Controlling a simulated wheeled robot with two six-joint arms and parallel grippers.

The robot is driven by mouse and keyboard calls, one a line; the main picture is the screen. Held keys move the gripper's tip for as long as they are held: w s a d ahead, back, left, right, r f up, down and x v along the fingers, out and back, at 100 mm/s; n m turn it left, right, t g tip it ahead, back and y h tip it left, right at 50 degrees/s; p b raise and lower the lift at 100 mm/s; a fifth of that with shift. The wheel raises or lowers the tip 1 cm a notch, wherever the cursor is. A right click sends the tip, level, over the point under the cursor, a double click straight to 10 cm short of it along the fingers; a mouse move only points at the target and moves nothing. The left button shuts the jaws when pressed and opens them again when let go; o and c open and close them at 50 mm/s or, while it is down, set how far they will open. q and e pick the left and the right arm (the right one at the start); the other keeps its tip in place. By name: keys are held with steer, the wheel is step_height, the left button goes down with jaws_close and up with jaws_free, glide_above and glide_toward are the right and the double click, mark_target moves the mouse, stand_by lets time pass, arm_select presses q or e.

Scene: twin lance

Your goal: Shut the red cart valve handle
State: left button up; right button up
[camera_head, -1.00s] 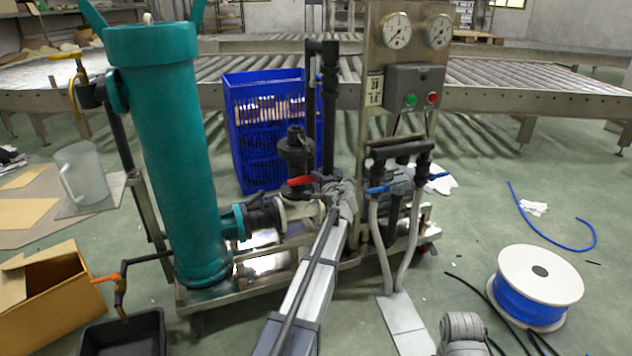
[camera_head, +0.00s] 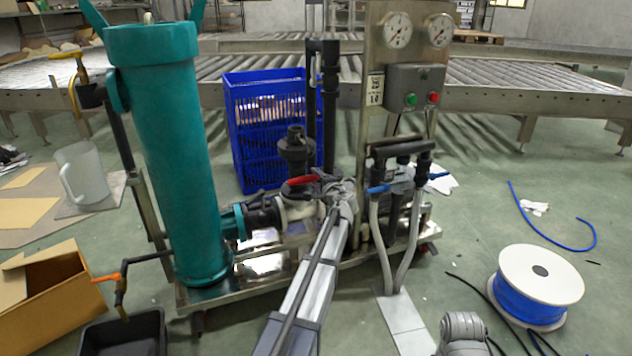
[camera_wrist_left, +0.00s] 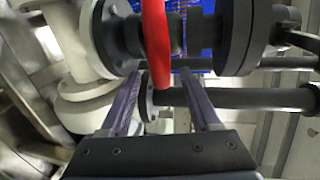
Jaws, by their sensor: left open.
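The red valve handle (camera_head: 304,180) is on the black and pale pipework low on the cart, right of the teal tank. In the left wrist view the red handle (camera_wrist_left: 155,42) comes down from the top edge, and its rounded end lies between the fingertips. My left gripper (camera_head: 312,186) is at the handle, with its arm reaching up from the bottom of the head view. The left wrist view shows its jaws (camera_wrist_left: 160,78) open, with a gap on both sides of the handle.
Blue valve handles (camera_head: 380,189) and grey hoses (camera_head: 408,250) stand just right of my left arm. Dark flanged pipes (camera_wrist_left: 240,35) lie close around the jaws. A blue crate (camera_head: 250,130) stands behind the cart. A spool of blue hose (camera_head: 540,285) is on the floor at right.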

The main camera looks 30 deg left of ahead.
arm_select(q)
steer(key=p+v, duration=0.1)
steer(key=v, duration=0.6)
steer(key=shift+s+d, duration=0.2)
steer(key=shift+s, duration=0.05)
steer(key=shift+r, duration=0.1)
steer(key=s+d+r+n+g+h+p, duration=0.2)
steer(key=s+d+g+h+p, duration=0.3)
steer(key=s+d+p, duration=0.9)
steer(key=s+d+r+n+g+h+p, duration=0.15)
steer(key=s+d+g+h+p, duration=0.45)
steer(key=s+d, duration=1.35)
step_height(320, 180, up, 37)
steer(key=s+d+p, duration=0.1)
steer(key=s+p, duration=0.1)
steer(key=p, duration=3.6)
steer(key=shift+s+r+n+t+p, duration=0.15)
steer(key=shift+s+n+t+p, duration=0.15)
steer(key=shift+n+p, duration=0.15)
steer(key=shift+d, duration=0.1)
